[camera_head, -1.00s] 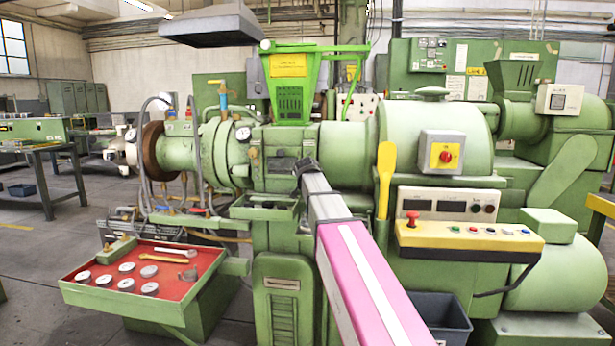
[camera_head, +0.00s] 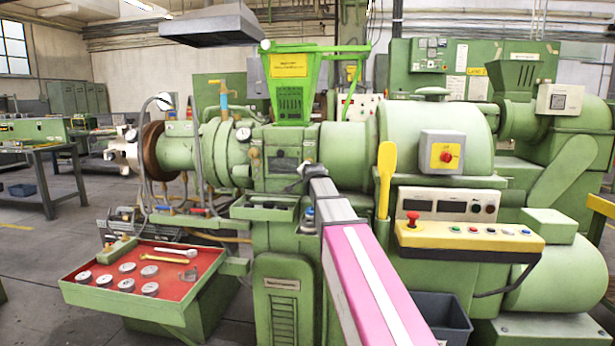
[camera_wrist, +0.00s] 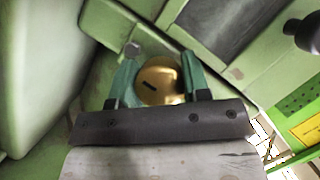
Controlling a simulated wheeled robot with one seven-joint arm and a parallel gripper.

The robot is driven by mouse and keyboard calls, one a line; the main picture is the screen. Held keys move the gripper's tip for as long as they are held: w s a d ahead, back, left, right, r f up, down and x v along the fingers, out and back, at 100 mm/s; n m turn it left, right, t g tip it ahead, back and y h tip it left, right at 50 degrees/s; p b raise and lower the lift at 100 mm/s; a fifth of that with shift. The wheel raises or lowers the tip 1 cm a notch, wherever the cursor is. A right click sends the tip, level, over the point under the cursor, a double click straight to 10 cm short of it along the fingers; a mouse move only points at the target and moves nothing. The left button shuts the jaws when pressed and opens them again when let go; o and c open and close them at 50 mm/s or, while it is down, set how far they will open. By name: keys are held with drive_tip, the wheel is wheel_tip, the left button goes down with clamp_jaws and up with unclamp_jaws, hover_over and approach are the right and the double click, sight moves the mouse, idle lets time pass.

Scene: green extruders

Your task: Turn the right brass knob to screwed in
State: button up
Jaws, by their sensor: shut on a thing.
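The right brass knob (camera_wrist: 160,80) shows in the wrist view as a round gold-coloured cap with a dark slot, set on the green machine body. My gripper (camera_wrist: 159,66) has its two teal fingers on either side of the knob and is shut on it. In the head view my arm reaches to the machine's front below the green hopper, and it hides the knob and most of my gripper (camera_head: 306,170). A smaller brass knob (camera_head: 254,153) shows left of the dark panel in the head view.
The dark panel (camera_head: 284,165) lies just left of my gripper. A green tray (camera_head: 264,214) juts out below it. A yellow paddle (camera_head: 386,170) and a control desk (camera_head: 470,236) stand to the right. A red-lined tray (camera_head: 105,262) with gauges is at lower left.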

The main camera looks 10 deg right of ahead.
drive_tip(key=shift+f, duration=0.1)
drive_tip(key=o, duration=0.9)
drive_tip(key=shift+s, duration=0.1)
drive_tip(key=v, duration=1)
drive_tip(key=shift+s+a+r, duration=0.1)
drive_tip(key=shift+s+r, duration=0.1)
drive_tip(key=shift+s, duration=0.1)
